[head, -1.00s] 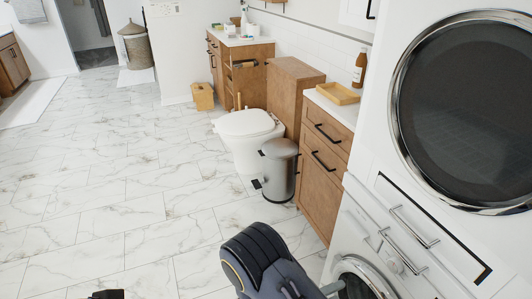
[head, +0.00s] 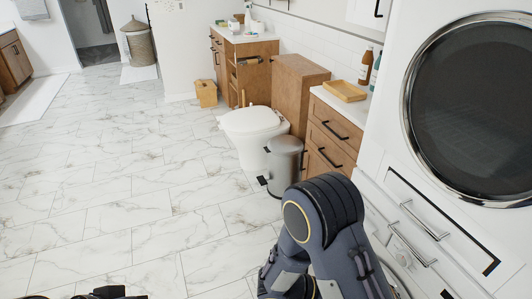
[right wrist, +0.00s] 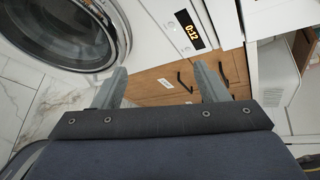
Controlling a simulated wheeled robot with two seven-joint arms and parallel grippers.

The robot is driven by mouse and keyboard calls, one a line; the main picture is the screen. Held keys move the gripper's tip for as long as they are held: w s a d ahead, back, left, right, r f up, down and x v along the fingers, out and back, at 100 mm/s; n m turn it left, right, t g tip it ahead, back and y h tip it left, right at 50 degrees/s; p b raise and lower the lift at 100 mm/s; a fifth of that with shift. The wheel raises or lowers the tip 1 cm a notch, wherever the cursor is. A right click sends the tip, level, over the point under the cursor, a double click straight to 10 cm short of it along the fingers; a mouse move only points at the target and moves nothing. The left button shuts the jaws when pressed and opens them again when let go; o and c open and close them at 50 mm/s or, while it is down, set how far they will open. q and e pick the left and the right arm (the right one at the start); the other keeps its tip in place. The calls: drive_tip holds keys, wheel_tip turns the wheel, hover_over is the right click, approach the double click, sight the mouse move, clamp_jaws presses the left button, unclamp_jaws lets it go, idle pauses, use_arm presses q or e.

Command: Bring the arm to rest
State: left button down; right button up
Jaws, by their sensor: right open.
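My right arm rises into the lower right of the head view, bent at a dark padded joint, in front of the washer and drawer cabinet. Its gripper is not distinct in the head view. In the right wrist view my right gripper (right wrist: 160,88) shows two grey fingers set wide apart with nothing between them. Beyond the fingers are a wooden drawer front (right wrist: 160,86) and a washer door (right wrist: 62,30). A small dark part of mine shows at the bottom left edge of the head view; my left gripper cannot be made out there.
The stacked white machine (head: 385,150) stands close on the right. A wooden cabinet (head: 325,135) with a tray (head: 345,91), a grey bin (head: 284,165) and a toilet (head: 255,122) line the wall. The marble floor (head: 110,190) on the left is clear.

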drive_tip(key=s+r+m+t+y+p, duration=0.1)
drive_tip(key=s+r+m+t+y, duration=0.1)
drive_tip(key=s+r+m+y, duration=0.3)
drive_tip(key=s+r+m+t+y+p, duration=0.2)
drive_tip(key=s+r+m+y, duration=0.4)
drive_tip(key=r+m+y, duration=0.7)
wheel_tip(320, 180, up, 4)
drive_tip(key=m+t, duration=0.1)
drive_tip(key=m, duration=1.4)
drive_tip(key=shift+s+a+f+t, duration=0.15)
drive_tip(key=shift+s+f+t, duration=0.05)
drive_tip(key=shift+f+t, duration=0.1)
